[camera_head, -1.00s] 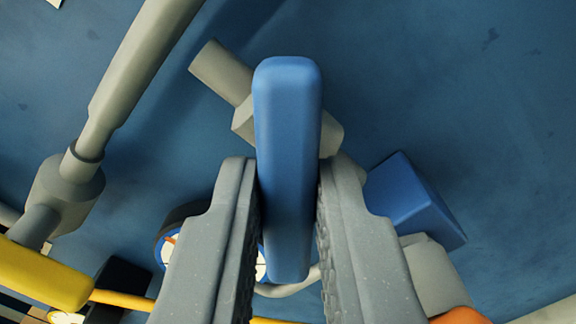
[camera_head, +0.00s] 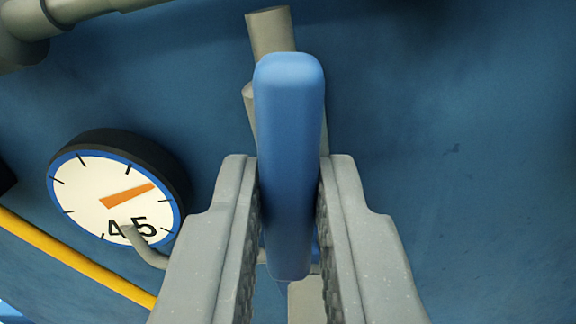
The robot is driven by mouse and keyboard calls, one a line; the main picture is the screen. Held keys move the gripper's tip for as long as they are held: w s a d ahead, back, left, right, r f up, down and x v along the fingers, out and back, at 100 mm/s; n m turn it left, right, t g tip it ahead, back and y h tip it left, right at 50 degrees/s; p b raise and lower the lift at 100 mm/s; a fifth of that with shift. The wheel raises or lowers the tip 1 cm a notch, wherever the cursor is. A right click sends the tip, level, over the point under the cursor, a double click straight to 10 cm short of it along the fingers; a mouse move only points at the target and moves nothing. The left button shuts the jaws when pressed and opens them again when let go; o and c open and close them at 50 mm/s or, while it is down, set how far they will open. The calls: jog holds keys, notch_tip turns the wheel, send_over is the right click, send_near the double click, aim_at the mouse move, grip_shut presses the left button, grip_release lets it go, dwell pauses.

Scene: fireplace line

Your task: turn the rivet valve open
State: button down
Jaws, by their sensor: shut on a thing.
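The blue valve handle (camera_head: 289,130) stands upright in the picture, in the middle of the head camera view. My gripper (camera_head: 289,215) is shut on it, with one grey finger along each side. Behind the handle, part of a grey pipe (camera_head: 270,32) shows above and to the left. The handle and my fingers hide most of the valve body, so how far it is turned cannot be read from it directly.
A round gauge (camera_head: 116,190) with a blue rim, an orange needle and the number 45 is at left. A yellow pipe (camera_head: 75,266) runs below it. Thick grey pipes (camera_head: 30,22) cross the top left. The blue wall (camera_head: 460,150) at right is bare.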

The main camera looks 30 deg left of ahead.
aim_at(292, 204)
jog(key=shift+d+n, duration=0.1)
jog(key=shift+n, duration=0.5)
jog(key=c, duration=1.6)
grip_release()
jog(key=shift+w+d+f, duration=0.1)
jog(key=shift+o, duration=0.2)
jog(key=shift+s, duration=0.6)
jog(key=v, duration=0.3)
jog(key=shift+s+d+r, duration=0.15)
jog(key=shift+s+r, duration=0.05)
jog(key=shift+s+d+f, duration=0.1)
jog(key=shift+s+d, duration=0.15)
jog(key=shift+s, duration=0.4)
